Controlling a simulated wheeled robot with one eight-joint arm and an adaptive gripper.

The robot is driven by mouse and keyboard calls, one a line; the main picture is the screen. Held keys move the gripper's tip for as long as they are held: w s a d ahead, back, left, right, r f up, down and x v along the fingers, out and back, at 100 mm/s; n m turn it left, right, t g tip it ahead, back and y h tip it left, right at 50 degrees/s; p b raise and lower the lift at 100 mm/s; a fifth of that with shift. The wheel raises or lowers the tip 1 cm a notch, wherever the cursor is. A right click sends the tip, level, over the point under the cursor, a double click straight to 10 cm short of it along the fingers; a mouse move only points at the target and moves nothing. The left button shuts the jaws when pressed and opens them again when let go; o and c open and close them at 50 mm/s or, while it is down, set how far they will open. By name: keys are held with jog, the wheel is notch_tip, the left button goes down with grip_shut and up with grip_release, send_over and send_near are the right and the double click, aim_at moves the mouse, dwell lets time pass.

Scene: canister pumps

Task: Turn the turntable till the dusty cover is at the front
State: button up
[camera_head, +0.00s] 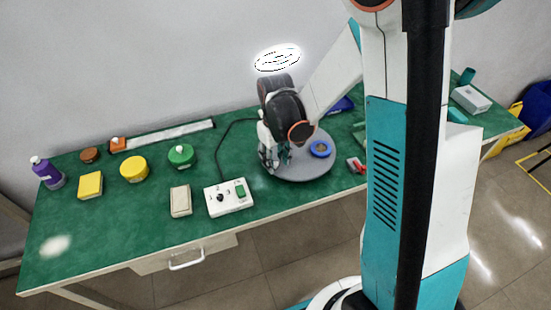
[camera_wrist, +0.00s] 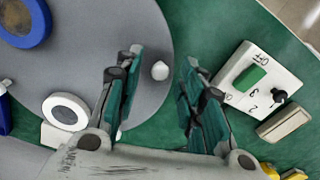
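The grey round turntable (camera_head: 305,172) stands on the green bench and fills the upper left of the wrist view (camera_wrist: 100,25). A blue ring-shaped cover (camera_head: 320,149) with a brownish middle lies on its right side; it also shows in the wrist view (camera_wrist: 22,18). A white round part (camera_wrist: 66,111) lies near the turntable's edge. I cannot tell for sure which one is dusty. A small white peg (camera_wrist: 160,70) stands near the rim, in the gap between my fingers in the picture. My gripper (camera_wrist: 160,62) is open, pointing down over the turntable's left edge; contact with the peg is not visible.
A white control box (camera_head: 229,198) with a green switch and a dial stands left of the turntable, a beige block (camera_head: 181,201) beside it. Yellow and green round tins (camera_head: 134,169) (camera_head: 181,155) stand farther left. A red-and-white item (camera_head: 356,165) lies close to the turntable's right.

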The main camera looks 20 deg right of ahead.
jog(key=shift+c, duration=0.5)
grip_shut()
jog(key=shift+w, duration=0.15)
jog(key=shift+w+a+m, duration=0.25)
jog(key=shift+w+m, duration=0.3)
jog(key=shift+m, duration=0.05)
jog(key=shift+w+a+m, duration=0.25)
jog(key=shift+w+m, duration=0.25)
jog(key=shift+m, duration=0.1)
jog(key=shift+w+a+m+b, duration=0.2)
jog(key=shift+w+m+b, duration=0.1)
jog(key=shift+w+m, duration=0.9)
jog(key=shift+w+d+m, duration=0.1)
jog(key=shift+w+m, duration=1.7)
jog(key=shift+m, duration=0.2)
jog(key=shift+w+d+m, duration=0.3)
jog(key=shift+w+m, duration=0.4)
jog(key=shift+m, duration=0.05)
jog(key=shift+w+d+m, duration=0.25)
jog(key=shift+w+m, duration=0.4)
jog(key=shift+m, duration=0.1)
jog(key=shift+w, duration=0.1)
